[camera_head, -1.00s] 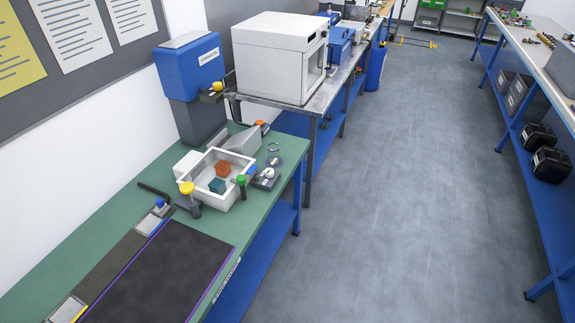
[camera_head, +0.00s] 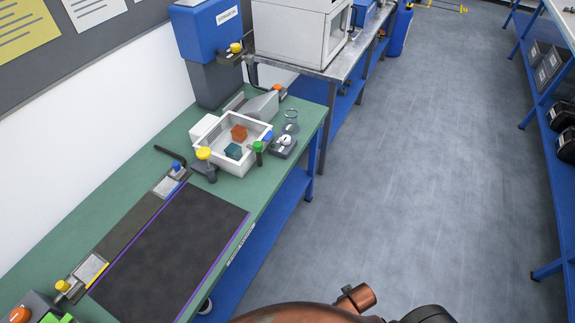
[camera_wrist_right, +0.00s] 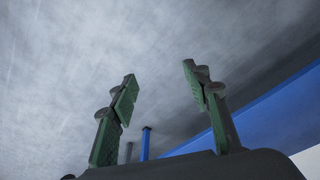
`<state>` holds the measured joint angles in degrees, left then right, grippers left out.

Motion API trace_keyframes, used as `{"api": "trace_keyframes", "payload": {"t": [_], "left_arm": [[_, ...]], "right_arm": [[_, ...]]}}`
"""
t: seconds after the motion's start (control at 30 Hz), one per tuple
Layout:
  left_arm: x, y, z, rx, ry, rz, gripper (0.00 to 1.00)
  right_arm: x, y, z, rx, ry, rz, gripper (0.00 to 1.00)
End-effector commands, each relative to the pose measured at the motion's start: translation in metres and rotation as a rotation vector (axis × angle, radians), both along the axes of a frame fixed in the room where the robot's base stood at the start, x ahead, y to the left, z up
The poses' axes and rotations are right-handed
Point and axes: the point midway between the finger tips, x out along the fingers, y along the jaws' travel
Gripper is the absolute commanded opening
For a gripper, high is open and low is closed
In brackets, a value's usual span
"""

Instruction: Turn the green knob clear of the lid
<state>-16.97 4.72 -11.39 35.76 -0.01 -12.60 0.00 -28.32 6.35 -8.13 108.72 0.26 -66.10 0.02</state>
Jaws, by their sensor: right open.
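The green knob (camera_head: 258,146) sits on a dark upright piece at the right front corner of an open white box (camera_head: 232,172) on the green bench. A yellow knob (camera_head: 203,153) on a dark piece stands by the box's left front corner. A red-orange block (camera_head: 239,132) and a teal block (camera_head: 233,151) lie inside the box. I cannot make out a lid for certain. My right gripper (camera_wrist_right: 160,84) is open and empty in the wrist view, with floor behind it, away from the knob. My left gripper is not in view.
A black mat (camera_head: 170,255) covers the near part of the green bench (camera_head: 118,196). A glass beaker (camera_head: 290,122) and a small gauge (camera_head: 283,145) stand right of the box. A blue press (camera_head: 208,45) stands behind. The floor (camera_head: 400,180) to the right is clear.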

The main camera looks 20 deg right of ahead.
Motion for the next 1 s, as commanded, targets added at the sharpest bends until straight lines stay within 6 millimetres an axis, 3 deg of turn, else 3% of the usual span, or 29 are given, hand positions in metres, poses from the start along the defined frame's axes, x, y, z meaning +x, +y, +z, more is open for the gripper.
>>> {"api": "trace_keyframes", "payload": {"t": [0.03,0.17,0.37,0.47,0.77,1.0], "left_arm": [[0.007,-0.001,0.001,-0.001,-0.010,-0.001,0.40],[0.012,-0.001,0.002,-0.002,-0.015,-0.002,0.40],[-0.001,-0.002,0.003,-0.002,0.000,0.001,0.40],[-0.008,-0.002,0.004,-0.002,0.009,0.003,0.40],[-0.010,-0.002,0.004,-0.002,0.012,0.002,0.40],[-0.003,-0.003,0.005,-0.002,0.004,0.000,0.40]], "right_arm": [[0.005,-0.001,0.019,-0.002,-0.013,-0.003,0.44],[0.012,-0.003,0.057,-0.009,-0.032,-0.011,0.44],[0.031,-0.010,0.116,-0.032,-0.094,-0.041,0.44],[0.056,-0.017,0.150,-0.060,-0.168,-0.084,0.44],[0.162,-0.042,0.208,-0.149,-0.465,-0.245,0.44],[0.268,-0.040,0.257,-0.187,-0.753,-0.316,0.44]]}}
